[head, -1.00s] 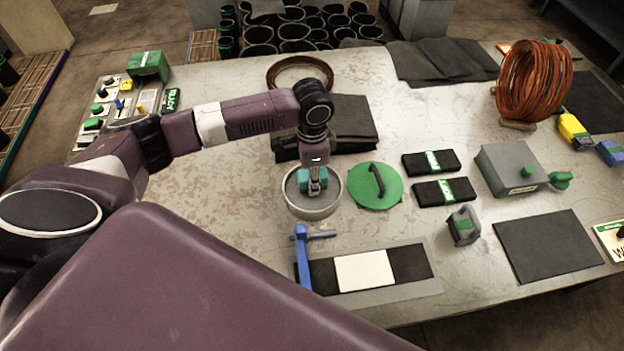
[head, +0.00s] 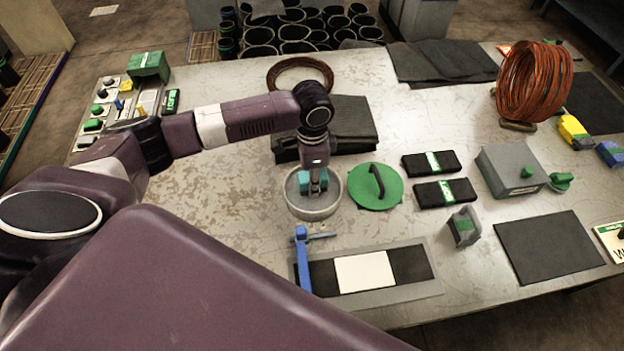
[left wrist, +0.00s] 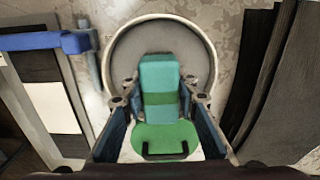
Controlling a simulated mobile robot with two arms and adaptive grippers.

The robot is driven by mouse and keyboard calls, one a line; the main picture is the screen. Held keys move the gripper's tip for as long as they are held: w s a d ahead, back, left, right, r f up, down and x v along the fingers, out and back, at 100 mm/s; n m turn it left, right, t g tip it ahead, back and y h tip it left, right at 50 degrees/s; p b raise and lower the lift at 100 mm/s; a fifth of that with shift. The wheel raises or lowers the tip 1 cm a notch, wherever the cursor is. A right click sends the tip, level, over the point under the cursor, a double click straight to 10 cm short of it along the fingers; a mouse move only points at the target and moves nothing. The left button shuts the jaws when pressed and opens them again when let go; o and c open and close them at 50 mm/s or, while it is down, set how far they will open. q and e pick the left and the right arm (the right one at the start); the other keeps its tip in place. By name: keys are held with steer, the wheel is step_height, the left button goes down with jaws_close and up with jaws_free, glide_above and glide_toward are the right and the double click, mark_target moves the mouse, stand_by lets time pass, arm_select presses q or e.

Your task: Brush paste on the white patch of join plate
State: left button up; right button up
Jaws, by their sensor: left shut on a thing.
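My left gripper (head: 318,190) is shut on a teal brush (left wrist: 160,75) with a green band. It points down into the round pot (head: 291,203), whose pale rim also shows in the left wrist view (left wrist: 204,36). The brush's lower end is hidden, so I cannot tell whether it touches the grey paste. The join plate (head: 413,292) lies nearer me, with a white patch (head: 363,272) between two black pieces. The patch looks plain white; part of it shows in the left wrist view (left wrist: 52,107). My right gripper is out of view.
A blue clamp (head: 303,262) stands upright at the plate's left end. A green lid (head: 376,187) with a black handle lies right of the pot. Black packs (head: 431,162), a grey box (head: 510,168) and a small grey stand (head: 463,227) are farther right.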

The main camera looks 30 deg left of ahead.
arm_select(q)
steer(key=shift+f, duration=0.35)
stand_by(0.3)
steer(key=shift+s+f+p, duration=0.1)
steer(key=shift+f+p, duration=0.05)
steer(key=shift+p, duration=0.25)
stand_by(2.0)
step_height(320, 180, up, 7)
steer(key=p, duration=0.8)
stand_by(0.5)
steer(key=shift+d, duration=0.1)
stand_by(0.3)
